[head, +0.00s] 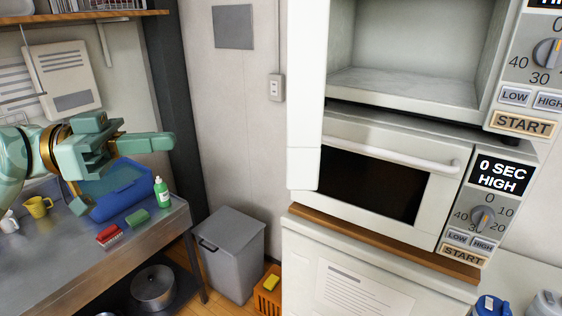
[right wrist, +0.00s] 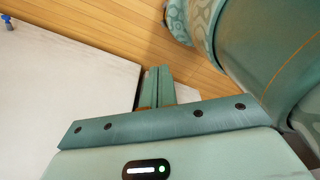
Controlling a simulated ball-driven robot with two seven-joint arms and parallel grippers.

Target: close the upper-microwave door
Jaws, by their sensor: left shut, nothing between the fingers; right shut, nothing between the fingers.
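The upper microwave (head: 415,104) stands at the right in the head view, with its cavity exposed and empty. Its white door (head: 306,95) is swung open and shows nearly edge-on at the left of the cavity. My left gripper (head: 172,142) is shut and empty, left of the door and apart from it, above the metal counter. My right gripper (right wrist: 159,70) shows only in the right wrist view, shut and empty, over a wooden floor beside a pale surface. The microwave does not clearly show in that view.
The lower microwave (head: 330,126) is closed under the upper one, on a white cabinet (head: 300,240). A metal counter (head: 60,270) holds a blue rack (head: 125,190), a green bottle (head: 161,190) and a yellow mug (head: 37,207). A grey bin (head: 233,260) stands on the floor.

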